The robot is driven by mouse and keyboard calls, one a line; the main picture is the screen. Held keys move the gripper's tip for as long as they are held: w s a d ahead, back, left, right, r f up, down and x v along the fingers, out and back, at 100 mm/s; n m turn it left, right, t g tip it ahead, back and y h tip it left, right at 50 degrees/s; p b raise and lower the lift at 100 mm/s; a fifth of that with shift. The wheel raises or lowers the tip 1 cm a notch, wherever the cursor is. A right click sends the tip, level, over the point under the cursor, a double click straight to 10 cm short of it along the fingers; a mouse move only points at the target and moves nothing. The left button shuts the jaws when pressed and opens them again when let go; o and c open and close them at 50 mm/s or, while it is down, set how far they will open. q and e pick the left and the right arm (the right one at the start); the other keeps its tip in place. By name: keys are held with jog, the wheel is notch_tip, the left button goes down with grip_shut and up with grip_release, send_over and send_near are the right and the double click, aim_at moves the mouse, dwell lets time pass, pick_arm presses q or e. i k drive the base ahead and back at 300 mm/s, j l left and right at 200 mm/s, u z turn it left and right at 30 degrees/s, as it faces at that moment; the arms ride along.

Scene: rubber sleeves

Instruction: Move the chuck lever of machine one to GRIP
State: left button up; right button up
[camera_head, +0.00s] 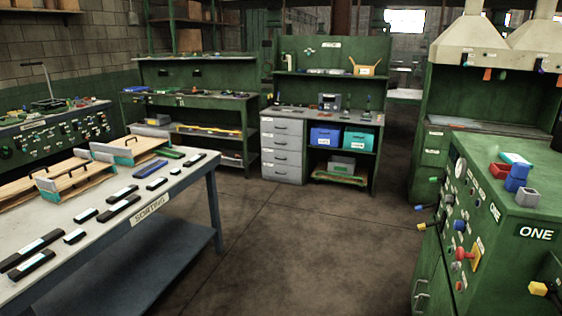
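A black-tipped handle with a yellow part (427,226) sticks out to the left. A yellow and black part (543,289) shows at the lower right. The small labels are unreadable, so I cannot tell which is the chuck lever or its setting. Neither gripper is in view.
Red, blue and grey containers (516,178) stand on machine one. A sorting table (183,206) with dark bars and wooden trays fills the left. A workbench (284,148) with drawers and blue and teal bins stands at the back. The middle floor (290,250) is clear.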

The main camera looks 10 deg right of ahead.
aim_at(419, 208)
jog(key=i+z, duration=0.3)
jog(key=i, duration=0.25)
jog(key=i+z, duration=0.25)
jog(key=i, duration=0.3)
jog(key=i+j+z, duration=0.3)
jog(key=i, duration=0.25)
jog(key=l, duration=0.1)
